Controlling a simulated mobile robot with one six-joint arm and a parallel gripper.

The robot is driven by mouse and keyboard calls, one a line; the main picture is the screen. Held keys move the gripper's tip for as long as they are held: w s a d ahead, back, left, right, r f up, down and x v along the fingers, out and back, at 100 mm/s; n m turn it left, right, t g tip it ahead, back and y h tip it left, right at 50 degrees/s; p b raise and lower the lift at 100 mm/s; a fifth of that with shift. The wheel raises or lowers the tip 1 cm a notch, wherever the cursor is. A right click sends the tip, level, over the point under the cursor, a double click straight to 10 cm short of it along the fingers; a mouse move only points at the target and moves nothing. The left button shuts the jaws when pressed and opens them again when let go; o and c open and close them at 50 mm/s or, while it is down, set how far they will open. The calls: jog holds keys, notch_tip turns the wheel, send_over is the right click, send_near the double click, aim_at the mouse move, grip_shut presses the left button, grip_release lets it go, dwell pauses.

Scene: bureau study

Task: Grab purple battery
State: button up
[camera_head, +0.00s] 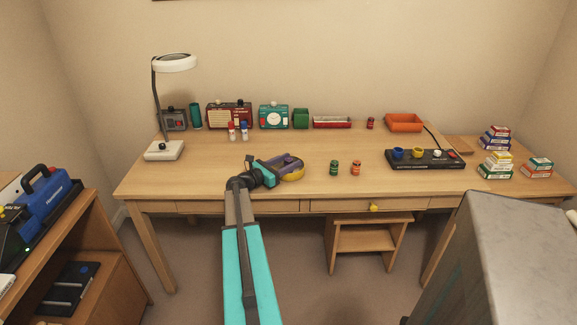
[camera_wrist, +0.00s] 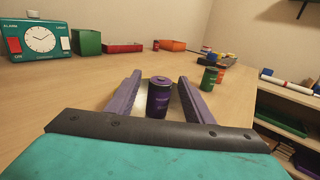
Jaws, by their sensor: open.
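The purple battery (camera_wrist: 158,97) stands upright on the desk in the wrist view, a dark cylinder with a purple top. My gripper (camera_wrist: 159,78) is open, with one purple finger on each side of the battery. Whether either finger touches it I cannot tell. In the head view my gripper (camera_head: 291,163) is low over the front middle of the desk (camera_head: 300,150), and I cannot make out the battery there.
A green battery (camera_head: 334,167) and an orange one (camera_head: 355,167) stand to the right. A black panel (camera_head: 425,160) with coloured cups lies further right. A teal clock (camera_head: 273,117), a green box (camera_head: 300,118) and a red tray (camera_head: 331,122) line the back. A lamp (camera_head: 164,151) stands left.

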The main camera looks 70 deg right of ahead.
aim_at(288, 159)
jog(key=shift+c, duration=0.4)
grip_shut()
jog(key=shift+r, duration=0.2)
jog(key=shift+r, duration=0.55)
notch_tip(288, 159, up, 2)
jog(key=s+a+b, duration=0.1)
jog(key=s+a, duration=0.2)
jog(key=a, duration=0.4)
jog(key=s+a+r, duration=0.1)
jog(key=s+a, duration=0.3)
jog(key=a, duration=0.3)
jog(key=shift+a+r+b, duration=0.2)
jog(key=shift+r+b, duration=0.05)
jog(key=shift+b, duration=0.15)
